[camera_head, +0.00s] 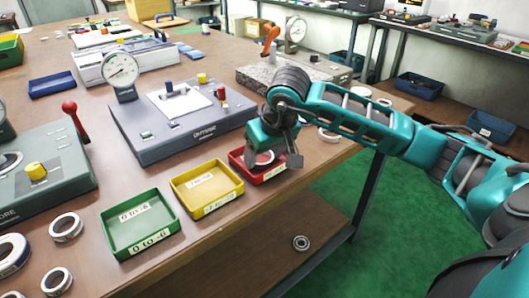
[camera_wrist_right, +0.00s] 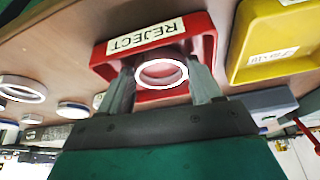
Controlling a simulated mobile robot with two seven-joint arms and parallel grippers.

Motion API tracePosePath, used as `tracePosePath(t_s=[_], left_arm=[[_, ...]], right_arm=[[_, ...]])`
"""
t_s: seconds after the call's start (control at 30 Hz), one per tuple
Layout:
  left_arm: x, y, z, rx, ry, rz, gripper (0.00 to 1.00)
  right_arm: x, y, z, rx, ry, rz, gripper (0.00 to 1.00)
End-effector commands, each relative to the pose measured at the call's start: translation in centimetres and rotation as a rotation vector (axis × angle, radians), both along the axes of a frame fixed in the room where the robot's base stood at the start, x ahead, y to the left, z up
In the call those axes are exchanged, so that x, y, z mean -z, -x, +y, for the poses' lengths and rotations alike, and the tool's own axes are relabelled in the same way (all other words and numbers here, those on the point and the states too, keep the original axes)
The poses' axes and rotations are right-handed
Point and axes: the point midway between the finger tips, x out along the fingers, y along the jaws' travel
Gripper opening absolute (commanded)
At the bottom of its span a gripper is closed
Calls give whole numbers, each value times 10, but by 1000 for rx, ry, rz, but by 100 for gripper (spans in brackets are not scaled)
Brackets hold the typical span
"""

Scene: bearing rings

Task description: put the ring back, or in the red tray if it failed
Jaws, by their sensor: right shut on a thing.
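The red tray (camera_head: 284,173) stands near the table's front edge, right of the yellow tray. In the right wrist view the red tray (camera_wrist_right: 205,28) carries a REJECT label. My right gripper (camera_head: 273,160) is at the red tray, shut on a pale metal ring (camera_head: 264,158). In the right wrist view the ring (camera_wrist_right: 162,86) sits between the two fingertips (camera_wrist_right: 162,82), in front of the tray's opening. I cannot tell whether the ring touches the tray floor. My left gripper is not in view.
A yellow tray (camera_head: 226,201) and a green tray (camera_head: 164,240) stand left of the red one. A grey gauge unit (camera_head: 150,154) is behind them. Several loose rings lie at front left, including one (camera_head: 66,227). Another ring (camera_head: 328,135) lies right of the red tray.

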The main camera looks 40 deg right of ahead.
Motion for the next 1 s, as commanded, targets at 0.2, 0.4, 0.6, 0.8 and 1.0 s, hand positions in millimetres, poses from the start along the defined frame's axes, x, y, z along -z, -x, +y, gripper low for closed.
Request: tracePosePath(t_s=[0.2,0.4,0.6,0.8,1.0], left_arm=[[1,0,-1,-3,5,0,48],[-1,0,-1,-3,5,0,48],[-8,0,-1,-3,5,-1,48],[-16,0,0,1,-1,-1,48],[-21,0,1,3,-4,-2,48]], right_arm=[[1,0,0,0,0,1,75],[-1,0,0,0,0,1,75],[-25,8,0,-1,2,-4,75],[-67,25,1,0,2,-4,75],[-99,39,2,0,1,-3,75]])
